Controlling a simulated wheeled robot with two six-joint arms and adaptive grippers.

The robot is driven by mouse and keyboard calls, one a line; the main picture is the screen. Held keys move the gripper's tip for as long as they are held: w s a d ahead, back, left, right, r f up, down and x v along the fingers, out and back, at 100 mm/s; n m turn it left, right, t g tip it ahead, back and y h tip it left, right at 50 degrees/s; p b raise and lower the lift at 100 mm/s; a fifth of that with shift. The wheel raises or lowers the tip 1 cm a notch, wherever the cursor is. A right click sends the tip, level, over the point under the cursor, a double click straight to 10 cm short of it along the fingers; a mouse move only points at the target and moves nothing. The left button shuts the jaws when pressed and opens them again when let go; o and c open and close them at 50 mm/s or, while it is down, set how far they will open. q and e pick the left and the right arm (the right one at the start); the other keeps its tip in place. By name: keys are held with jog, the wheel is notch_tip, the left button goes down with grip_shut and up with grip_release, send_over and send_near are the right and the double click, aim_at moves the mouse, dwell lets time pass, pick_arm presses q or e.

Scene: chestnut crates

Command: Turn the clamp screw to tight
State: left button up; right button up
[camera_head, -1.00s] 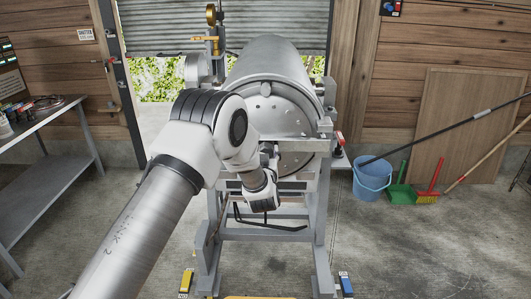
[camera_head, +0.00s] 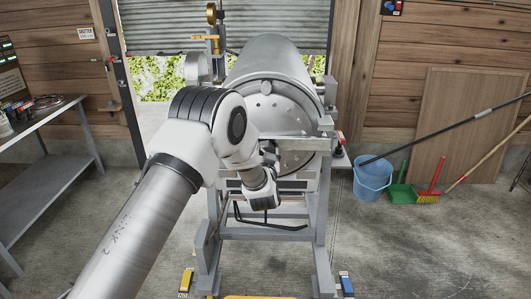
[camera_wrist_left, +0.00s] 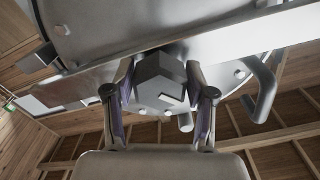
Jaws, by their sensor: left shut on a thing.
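My left gripper (camera_head: 269,157) is at the front of a large grey metal drum (camera_head: 270,65), just below its round end face. In the left wrist view the two fingers of the gripper (camera_wrist_left: 160,78) are closed on opposite sides of a grey, angular screw head (camera_wrist_left: 158,88), which I take to be the clamp screw. It sits under a flat metal bar (camera_wrist_left: 210,45) along the drum face. In the head view my wrist and fingers hide the screw head. Its tightness cannot be told. My right gripper does not show.
The drum rests on a grey frame stand (camera_head: 322,220). A bent dark rod (camera_head: 270,226) lies low at its front. A hooked metal piece (camera_wrist_left: 262,92) is right of the gripper. A blue bucket (camera_head: 373,177) stands right, a grey bench (camera_head: 60,170) left.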

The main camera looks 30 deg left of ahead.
pick_arm(q)
jog(key=m, duration=0.4)
jog(key=shift+r, duration=0.3)
jog(key=shift+m+p, duration=0.35)
jog(key=shift+m, duration=1.35)
jog(key=o, duration=1.2)
jog(key=shift+d, duration=0.2)
jog(key=shift+f, duration=0.15)
jog(key=shift+s, duration=0.3)
jog(key=v, duration=1.1)
jog(key=shift+s+d, duration=0.15)
jog(key=shift+d, duration=0.05)
